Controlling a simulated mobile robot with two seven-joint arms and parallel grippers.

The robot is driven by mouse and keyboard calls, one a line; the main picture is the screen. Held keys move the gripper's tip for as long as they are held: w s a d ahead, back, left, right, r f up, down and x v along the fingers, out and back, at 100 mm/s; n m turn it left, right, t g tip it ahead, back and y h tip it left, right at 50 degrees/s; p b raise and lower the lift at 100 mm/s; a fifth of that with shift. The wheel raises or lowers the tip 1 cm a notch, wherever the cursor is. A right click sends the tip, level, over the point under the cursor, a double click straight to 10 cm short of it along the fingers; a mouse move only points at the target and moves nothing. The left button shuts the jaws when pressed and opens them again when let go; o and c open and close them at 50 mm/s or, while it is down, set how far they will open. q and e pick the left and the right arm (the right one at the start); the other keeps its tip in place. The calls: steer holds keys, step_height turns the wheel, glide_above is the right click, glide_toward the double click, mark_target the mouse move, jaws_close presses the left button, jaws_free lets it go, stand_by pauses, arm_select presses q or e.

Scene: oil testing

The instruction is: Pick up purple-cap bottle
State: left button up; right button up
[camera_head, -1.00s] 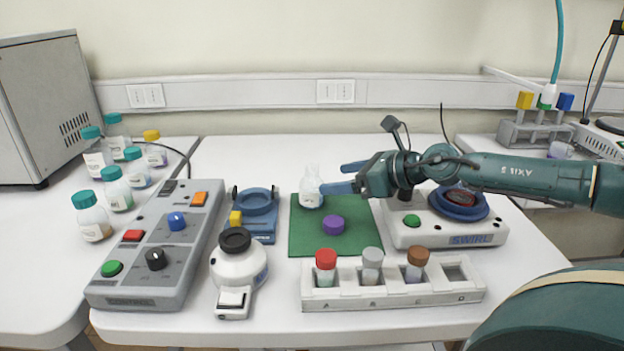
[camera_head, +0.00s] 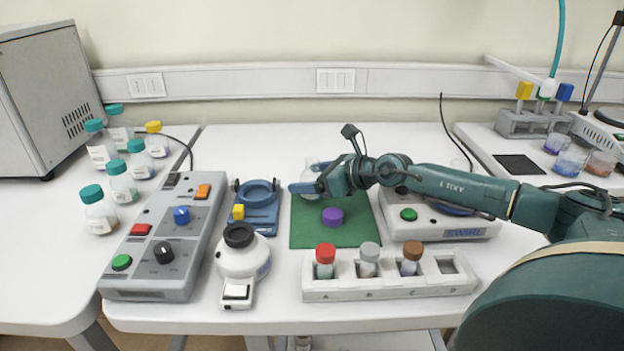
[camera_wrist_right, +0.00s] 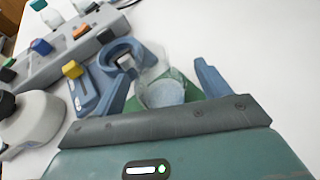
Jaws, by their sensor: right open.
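A clear uncapped bottle (camera_head: 310,174) stands on the green mat (camera_head: 340,236), partly hidden by my right gripper (camera_head: 302,178) in the head view. A loose purple cap (camera_head: 332,217) lies on the mat in front of it. In the right wrist view, the bottle (camera_wrist_right: 162,92) lies between the blue fingers of my right gripper (camera_wrist_right: 165,86). The fingers are apart, with a visible gap on the right side. Whether the left finger touches the glass is unclear. My left gripper is not in view.
A blue ring holder (camera_head: 258,212) and a white device (camera_head: 243,262) stand left of the mat. A white rack (camera_head: 388,288) with red-, grey- and brown-capped vials lies in front. A swirl machine (camera_head: 440,229) is right. The table behind the mat is clear.

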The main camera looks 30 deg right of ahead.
steer(key=shift+c, duration=0.2)
steer(key=c, duration=1)
steer(key=shift+c, duration=1.1)
steer(key=shift+r, duration=0.15)
